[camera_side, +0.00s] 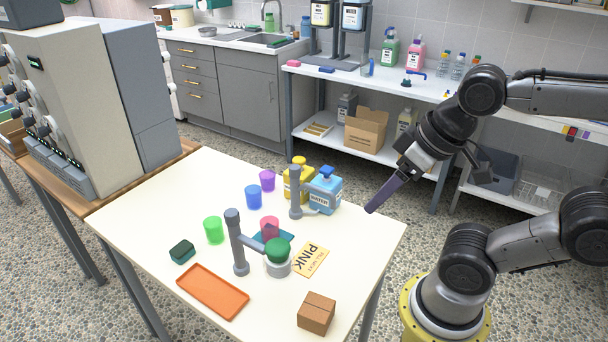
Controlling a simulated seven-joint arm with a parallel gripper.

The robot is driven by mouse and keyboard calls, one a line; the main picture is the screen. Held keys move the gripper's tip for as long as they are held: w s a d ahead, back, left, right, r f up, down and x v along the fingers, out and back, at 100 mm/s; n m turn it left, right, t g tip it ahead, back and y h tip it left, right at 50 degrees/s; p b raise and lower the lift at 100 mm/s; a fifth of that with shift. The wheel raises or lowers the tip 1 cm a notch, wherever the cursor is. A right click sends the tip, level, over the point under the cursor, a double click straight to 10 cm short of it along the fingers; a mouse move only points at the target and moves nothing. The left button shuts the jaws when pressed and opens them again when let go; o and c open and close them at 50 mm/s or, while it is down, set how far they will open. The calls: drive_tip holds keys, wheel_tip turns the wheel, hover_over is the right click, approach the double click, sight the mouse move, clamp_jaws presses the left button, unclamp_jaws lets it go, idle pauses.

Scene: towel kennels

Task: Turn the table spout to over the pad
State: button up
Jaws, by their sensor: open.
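Two grey spout posts stand on the white table. The nearer grey post (237,240) has a side arm reaching right, toward a green-domed grey cup-like thing (278,256). The farther grey post (295,188) stands by the yellow and blue bottles, with a low arm to its right. I cannot tell which is the table spout. My gripper (371,210) is open and empty, above the table's right edge, apart from both posts.
A yellow bottle (298,184) and a blue bottle (325,190) stand behind. Purple, blue and green cups (214,230) are left. The table's right side is clear.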

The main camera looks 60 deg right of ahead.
drive_tip(key=w+d+r+m, duration=0.1)
drive_tip(key=w+r+m, duration=0.2)
drive_tip(key=w+r, duration=0.45)
drive_tip(key=m+g, duration=0.5)
hover_over(294, 167)
wheel_tip(294, 167, down, 6)
wheel_tip(294, 167, down, 14)
drive_tip(key=shift+d, duration=0.1)
clamp_jaws()
idle(0.5)
